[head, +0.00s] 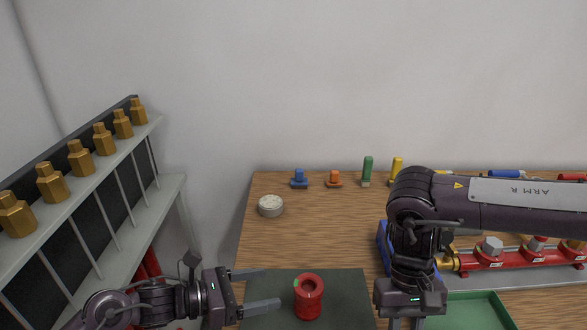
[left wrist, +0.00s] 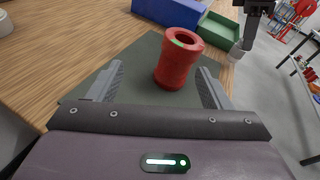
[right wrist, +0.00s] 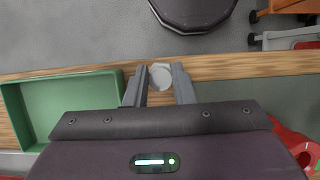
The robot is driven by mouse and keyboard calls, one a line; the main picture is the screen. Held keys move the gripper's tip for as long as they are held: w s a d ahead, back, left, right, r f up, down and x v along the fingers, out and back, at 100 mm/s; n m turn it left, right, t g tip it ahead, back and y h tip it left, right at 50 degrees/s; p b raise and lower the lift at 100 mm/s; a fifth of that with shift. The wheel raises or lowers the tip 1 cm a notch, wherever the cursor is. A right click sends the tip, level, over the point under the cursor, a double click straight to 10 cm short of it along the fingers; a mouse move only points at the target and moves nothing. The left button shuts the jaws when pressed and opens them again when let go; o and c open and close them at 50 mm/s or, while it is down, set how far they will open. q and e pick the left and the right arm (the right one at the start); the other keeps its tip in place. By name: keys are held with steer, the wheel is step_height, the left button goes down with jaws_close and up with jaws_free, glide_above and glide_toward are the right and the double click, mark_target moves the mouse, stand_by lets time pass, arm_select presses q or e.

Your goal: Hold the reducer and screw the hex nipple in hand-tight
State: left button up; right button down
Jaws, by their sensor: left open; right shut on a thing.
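The red reducer (head: 309,299) stands upright on a dark mat (head: 345,285), its round opening facing up, with a small green mark at its rim. It also shows in the left wrist view (left wrist: 178,62). My left gripper (head: 272,288) is open and level, its two fingers pointing at the reducer, which stands just past the fingertips, apart from them. My right gripper (right wrist: 160,84) is shut on a pale grey hex nipple (right wrist: 161,76), to the right of the reducer. The nipple also shows in the left wrist view (left wrist: 238,48); its lower end is hidden in the head view.
A green tray (head: 498,308) lies right of the mat, near a blue bin (head: 383,248). A red manifold (head: 490,261) with valves stands at the right. A round tin (head: 271,206) and small coloured parts are at the back. A shelf with several brass fittings (head: 80,158) stands left.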

mark_target(295, 299)
arm_select(q)
steer(key=shift+s+f+m+g, duration=0.15)
steer(key=shift+s+m+g, duration=0.15)
steer(key=shift+s+m, duration=0.3)
steer(key=shift+s+f+m+g, duration=0.15)
steer(key=shift+s+m+g, duration=0.15)
steer(key=shift+s+m, duration=0.25)
steer(key=shift+d+f+m, duration=0.1)
steer(key=shift+f+m, duration=0.05)
steer(key=shift+m, duration=0.1)
steer(key=x, duration=0.9)
steer(key=shift+d+f, duration=0.25)
steer(key=shift+d, duration=0.05)
steer(key=c, duration=1)
